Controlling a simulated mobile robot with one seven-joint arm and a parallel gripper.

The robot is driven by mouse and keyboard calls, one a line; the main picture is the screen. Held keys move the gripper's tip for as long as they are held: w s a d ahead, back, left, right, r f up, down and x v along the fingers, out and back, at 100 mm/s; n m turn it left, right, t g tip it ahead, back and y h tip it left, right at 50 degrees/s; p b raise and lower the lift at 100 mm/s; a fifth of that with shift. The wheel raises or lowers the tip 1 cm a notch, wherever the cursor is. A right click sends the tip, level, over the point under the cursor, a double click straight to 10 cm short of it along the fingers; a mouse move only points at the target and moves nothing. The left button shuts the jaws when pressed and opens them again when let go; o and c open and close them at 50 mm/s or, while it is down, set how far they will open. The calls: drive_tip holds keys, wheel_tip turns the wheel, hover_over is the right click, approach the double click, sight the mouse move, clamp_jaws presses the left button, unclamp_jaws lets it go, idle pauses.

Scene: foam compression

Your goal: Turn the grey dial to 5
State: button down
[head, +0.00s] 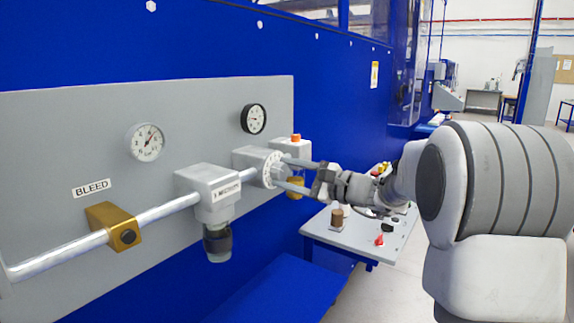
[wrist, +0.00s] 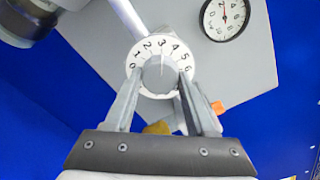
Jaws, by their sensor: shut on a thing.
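The grey dial (wrist: 158,76) sits inside a white ring numbered 0 to 6 in the wrist view. A thin line on the dial points up, close to the 3. My gripper (wrist: 160,80) is shut on the dial, with one finger on each side of it. In the head view, the white number ring (head: 270,168) faces right on a grey valve body, and my gripper (head: 284,173) reaches it from the right. The fingers hide part of the dial there.
A grey panel (head: 60,140) carries two gauges, a pipe (head: 60,257), a brass block (head: 112,226) and a regulator (head: 210,190). An orange-capped unit (head: 296,148) stands just behind the dial. A small table (head: 350,232) with several items is below my gripper.

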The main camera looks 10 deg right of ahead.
drive_tip(key=m+p, duration=0.6)
drive_tip(key=shift+r, duration=0.15)
drive_tip(key=m+p, duration=0.3)
drive_tip(key=m, duration=0.1)
drive_tip(key=shift+s+f+p, duration=0.1)
drive_tip(key=shift+f+p, duration=0.1)
drive_tip(key=shift+p, duration=0.2)
drive_tip(key=shift+c, duration=1.1)
unclamp_jaws()
drive_tip(key=shift+a, duration=0.1)
drive_tip(key=v, duration=1.7)
drive_tip(key=shift+s+p, duration=0.2)
drive_tip(key=shift+p, duration=0.1)
drive_tip(key=shift+r, duration=0.1)
